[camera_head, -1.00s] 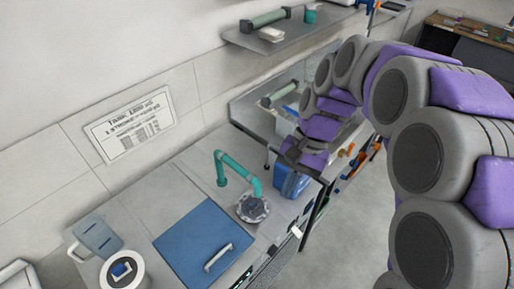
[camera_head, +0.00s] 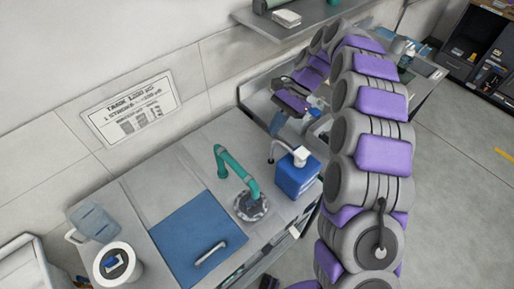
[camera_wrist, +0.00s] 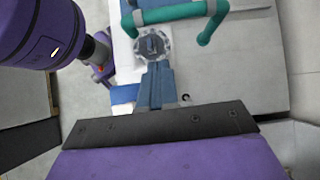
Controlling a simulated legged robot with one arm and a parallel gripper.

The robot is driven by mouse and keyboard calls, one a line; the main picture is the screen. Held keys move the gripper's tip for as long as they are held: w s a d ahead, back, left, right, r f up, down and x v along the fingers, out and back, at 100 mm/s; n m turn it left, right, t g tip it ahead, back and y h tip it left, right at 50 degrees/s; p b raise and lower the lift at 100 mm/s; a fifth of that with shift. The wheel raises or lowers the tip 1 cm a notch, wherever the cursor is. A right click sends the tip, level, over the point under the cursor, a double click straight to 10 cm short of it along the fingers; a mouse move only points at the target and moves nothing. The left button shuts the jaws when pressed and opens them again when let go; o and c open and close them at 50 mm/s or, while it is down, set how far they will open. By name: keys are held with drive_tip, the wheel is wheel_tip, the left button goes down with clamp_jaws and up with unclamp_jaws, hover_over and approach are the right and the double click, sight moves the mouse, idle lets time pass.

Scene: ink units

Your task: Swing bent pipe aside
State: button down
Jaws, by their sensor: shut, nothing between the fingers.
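The bent pipe (camera_head: 235,166) is a teal tube. It rises from the counter, bends over, and ends above a round grey drain (camera_head: 251,206). In the wrist view the pipe (camera_wrist: 172,14) crosses the top, with a bend hanging down at the right. The drain (camera_wrist: 152,44) shows just below it. My gripper (camera_wrist: 155,68) has its blue-grey fingers together and empty, pointing toward the drain and pipe. They look apart from the pipe, though depth is hard to judge. In the head view my arm's end is behind and right of the pipe; the fingertips are unclear.
A blue jug with a white top (camera_head: 297,175) stands right of the drain. A blue panel with a handle (camera_head: 196,236) lies in front of the pipe. A white round container (camera_head: 118,266) and a clear bluish jug (camera_head: 93,222) stand at left. The wall is behind.

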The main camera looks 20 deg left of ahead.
sight(235, 170)
drive_tip(key=shift+w+a+f, duration=0.4)
drive_tip(key=shift+w, duration=0.25)
drive_tip(key=shift+f, duration=0.15)
drive_tip(key=s+a+r+b+x, duration=0.1)
drive_tip(key=s+b+x, duration=0.1)
drive_tip(key=x, duration=1)
drive_tip(key=shift+s, duration=0.25)
drive_tip(key=shift+s+r+m, duration=0.1)
drive_tip(key=shift+r+m, duration=0.05)
drive_tip(key=shift+m, duration=0.15)
